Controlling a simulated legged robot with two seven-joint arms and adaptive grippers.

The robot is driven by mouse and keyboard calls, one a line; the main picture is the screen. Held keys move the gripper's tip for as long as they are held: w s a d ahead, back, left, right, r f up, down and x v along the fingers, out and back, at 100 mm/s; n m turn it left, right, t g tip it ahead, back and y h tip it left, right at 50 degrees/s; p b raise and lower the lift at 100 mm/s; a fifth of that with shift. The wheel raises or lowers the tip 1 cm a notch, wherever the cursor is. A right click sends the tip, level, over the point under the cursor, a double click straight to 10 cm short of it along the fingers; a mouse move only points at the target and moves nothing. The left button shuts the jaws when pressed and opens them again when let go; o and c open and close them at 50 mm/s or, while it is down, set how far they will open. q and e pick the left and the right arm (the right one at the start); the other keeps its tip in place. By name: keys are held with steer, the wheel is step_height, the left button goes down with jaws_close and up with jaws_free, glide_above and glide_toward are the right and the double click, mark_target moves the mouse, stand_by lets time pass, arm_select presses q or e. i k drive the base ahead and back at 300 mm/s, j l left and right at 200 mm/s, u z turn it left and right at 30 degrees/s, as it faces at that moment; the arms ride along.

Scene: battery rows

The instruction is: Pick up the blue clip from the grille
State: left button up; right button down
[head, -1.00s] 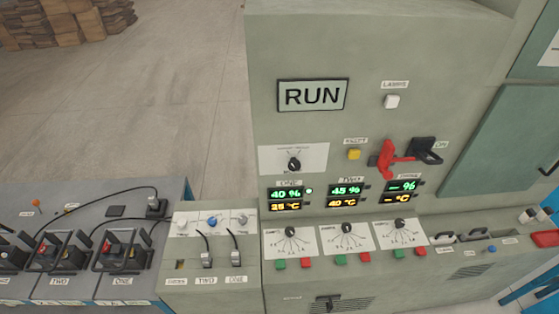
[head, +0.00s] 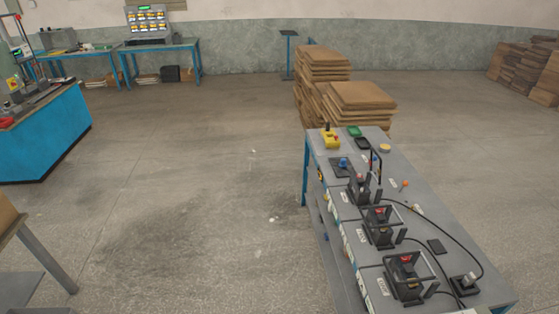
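No grille can be clearly made out in the head view. A small blue item (head: 343,162) is on a dark square plate near the far end of the grey bench (head: 470,297). It is too small to tell whether it is a clip. Neither of my grippers is in view.
The bench holds several black battery units (head: 405,278) with red parts, cables, a yellow box (head: 331,140) and a green item (head: 354,131). Stacked brown sheets (head: 362,97) stand behind it. A blue workbench (head: 45,135) is at left. The floor between is clear.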

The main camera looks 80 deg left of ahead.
mark_target(342, 164)
steer(key=u, duration=1.95)
steer(key=i+z, duration=0.1)
steer(key=z, duration=0.3)
steer(key=j+z, duration=0.15)
steer(key=z, duration=0.2)
steer(key=i+j+z, duration=0.1)
steer(key=z, duration=0.3)
steer(key=j+z, duration=0.15)
steer(key=z, duration=0.2)
steer(key=j+z, duration=0.25)
steer(key=j, duration=0.35)
steer(key=i+j+z, duration=0.2)
steer(key=j, duration=0.4)
steer(key=k+j+z, duration=0.25)
steer(key=j, duration=0.35)
steer(key=j+z, duration=0.25)
steer(key=j, duration=0.4)
steer(key=k+j+z, duration=0.2)
steer(key=j, duration=0.35)
steer(key=i+j, duration=0.05)
steer(key=i, duration=0.05)
